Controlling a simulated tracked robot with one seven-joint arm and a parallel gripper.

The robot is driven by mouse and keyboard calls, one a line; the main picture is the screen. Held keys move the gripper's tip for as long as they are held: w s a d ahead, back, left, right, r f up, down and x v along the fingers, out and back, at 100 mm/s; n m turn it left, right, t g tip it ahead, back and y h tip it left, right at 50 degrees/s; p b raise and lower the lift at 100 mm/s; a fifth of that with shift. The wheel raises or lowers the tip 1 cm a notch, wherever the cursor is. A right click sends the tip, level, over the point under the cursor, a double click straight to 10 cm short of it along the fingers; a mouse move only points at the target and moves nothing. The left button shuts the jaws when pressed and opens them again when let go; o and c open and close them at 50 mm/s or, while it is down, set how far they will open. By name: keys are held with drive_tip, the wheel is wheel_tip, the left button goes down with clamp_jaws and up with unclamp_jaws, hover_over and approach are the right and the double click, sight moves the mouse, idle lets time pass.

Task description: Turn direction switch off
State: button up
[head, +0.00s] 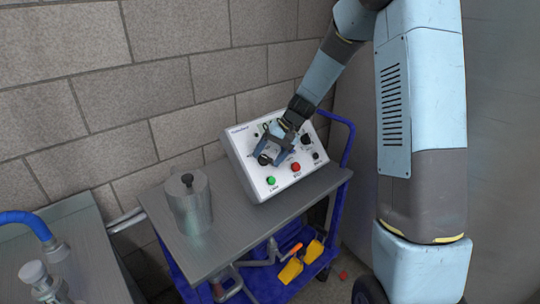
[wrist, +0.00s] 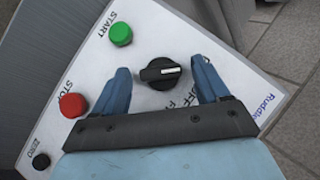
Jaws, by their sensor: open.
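The black rotary switch (wrist: 160,73) has a white pointer line, and in the wrist view the line points right. Part of a label ending in "FF" shows beside it; the rest is hidden by my gripper. In the head view the knob (head: 264,159) sits on the left of the sloped white control box (head: 245,165), above the green button. My gripper (wrist: 161,68) is open, with one blue finger on each side of the knob and gaps to both. In the head view my gripper (head: 271,153) is over the panel and covers part of it.
A green START button (wrist: 120,34), a red STOP button (wrist: 72,105) and a small black ZERO button (wrist: 41,161) are close by. Another black knob (head: 306,139) is on the panel's right. A metal canister (head: 190,205) stands left on the cart top (head: 222,250). A block wall is behind.

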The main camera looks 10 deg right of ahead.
drive_tip(key=shift+c, duration=0.4)
drive_tip(key=shift+d, duration=0.1)
drive_tip(key=c, duration=1)
drive_tip(key=m+y, duration=0.2)
drive_tip(key=m, duration=0.1)
drive_tip(key=shift+d+f, duration=0.15)
drive_tip(key=shift+d, duration=0.05)
drive_tip(key=shift+s+d+f+m+t+y, duration=0.1)
drive_tip(key=shift+m+t+y, duration=0.35)
drive_tip(key=shift+m+y, duration=0.5)
drive_tip(key=shift+f+m+t+y, duration=0.1)
drive_tip(key=shift+m+t+y, duration=0.4)
drive_tip(key=shift+m, duration=0.85)
drive_tip(key=o, duration=1.1)
